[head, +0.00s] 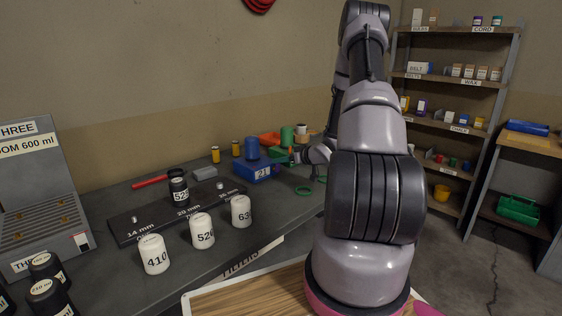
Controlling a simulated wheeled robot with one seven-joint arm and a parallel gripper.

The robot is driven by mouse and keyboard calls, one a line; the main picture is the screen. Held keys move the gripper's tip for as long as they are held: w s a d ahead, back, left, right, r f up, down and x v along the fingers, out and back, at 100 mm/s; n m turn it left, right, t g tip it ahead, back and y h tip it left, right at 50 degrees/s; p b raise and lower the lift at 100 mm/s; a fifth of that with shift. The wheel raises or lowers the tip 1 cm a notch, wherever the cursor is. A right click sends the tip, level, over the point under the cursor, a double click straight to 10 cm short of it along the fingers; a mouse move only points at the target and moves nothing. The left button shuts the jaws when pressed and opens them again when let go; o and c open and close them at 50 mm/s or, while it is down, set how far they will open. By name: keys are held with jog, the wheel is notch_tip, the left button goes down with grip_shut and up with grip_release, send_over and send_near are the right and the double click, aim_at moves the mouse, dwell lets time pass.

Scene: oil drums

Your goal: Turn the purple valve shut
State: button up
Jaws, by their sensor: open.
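I see no purple valve in the head view; my arm hides part of the bench's far right end. My gripper (293,156) is at the far right of the bench, low and pointing left, beside the blue bin marked 21 (262,170). It is small and partly hidden by my arm, and it appears open. I see nothing held in it. Two green rings (304,190) lie on or near the bench just below the gripper, one partly behind my arm; I cannot tell whether they belong to a valve.
A dark plate (150,219) with size labels lies mid-bench, with a black 525 jar (179,190) on it. White jars (203,231) stand along the front edge. A grey case (40,210) stands at left. A blue cup (252,148) and a green cup (287,136) stand by the bins. Shelves (455,80) stand at right.

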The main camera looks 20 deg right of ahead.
jog(key=shift+w+a+f, duration=0.2)
jog(key=shift+w+f, duration=0.05)
jog(key=shift+w, duration=0.2)
grip_shut()
jog(key=shift+s+a+n+h, duration=0.1)
jog(key=shift+a+n+h, duration=0.3)
jog(key=shift+n, duration=0.2)
jog(key=shift+d, duration=0.1)
grip_release()
